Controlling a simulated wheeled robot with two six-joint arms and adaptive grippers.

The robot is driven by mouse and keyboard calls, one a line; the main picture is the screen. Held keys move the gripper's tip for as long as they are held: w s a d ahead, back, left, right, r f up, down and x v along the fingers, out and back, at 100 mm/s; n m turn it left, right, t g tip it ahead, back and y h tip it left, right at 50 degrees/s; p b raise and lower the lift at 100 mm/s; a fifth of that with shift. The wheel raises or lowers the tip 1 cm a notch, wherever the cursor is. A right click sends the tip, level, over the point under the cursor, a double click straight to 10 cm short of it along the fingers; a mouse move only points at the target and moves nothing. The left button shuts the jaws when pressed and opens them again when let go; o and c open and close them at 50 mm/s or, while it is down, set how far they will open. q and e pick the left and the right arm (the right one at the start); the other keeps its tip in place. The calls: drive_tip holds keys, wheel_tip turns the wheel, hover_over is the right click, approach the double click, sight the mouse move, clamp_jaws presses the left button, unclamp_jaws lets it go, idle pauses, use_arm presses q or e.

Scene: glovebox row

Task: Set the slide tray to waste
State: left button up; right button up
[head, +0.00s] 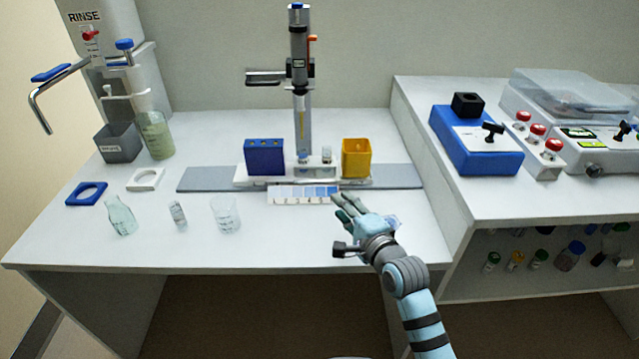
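The slide tray (241,181) is a low white carriage on a long grey rail (205,180) near the middle of the white bench. It carries a blue block (264,157) at its left, small vials in the middle and a yellow open box (356,158) at its right. A strip with pale to blue marked sections (303,195) lies in front of the rail; its lettering is too small to read. My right gripper (340,206) is in front of the tray's right end, by the strip's right end. Its fingers look apart and empty. My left gripper is out of view.
A dispenser column (299,60) stands behind the tray. A glass bottle (121,216), small vial (178,213) and beaker (226,214) stand front left. A rinse station (112,45) is at the back left; a blue device (473,143) is on the right bench.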

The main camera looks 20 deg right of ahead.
drive_tip(key=b, duration=0.2)
approach(317, 183)
drive_tip(key=shift+w+f, duration=0.3)
drive_tip(key=shift+w, duration=0.3)
drive_tip(key=b+x, duration=0.2)
drive_tip(key=x, duration=0.4)
drive_tip(key=shift+w+f, duration=0.1)
drive_tip(key=shift+w, duration=0.05)
drive_tip(key=shift+w+a+b, duration=0.1)
drive_tip(key=shift+w+b, duration=0.2)
drive_tip(key=shift+b, duration=0.05)
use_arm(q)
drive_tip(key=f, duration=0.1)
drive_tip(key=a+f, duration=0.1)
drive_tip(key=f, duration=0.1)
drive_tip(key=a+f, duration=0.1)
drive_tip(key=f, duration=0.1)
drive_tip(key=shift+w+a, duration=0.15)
use_arm(e)
drive_tip(key=shift+w, duration=0.1)
clamp_jaws()
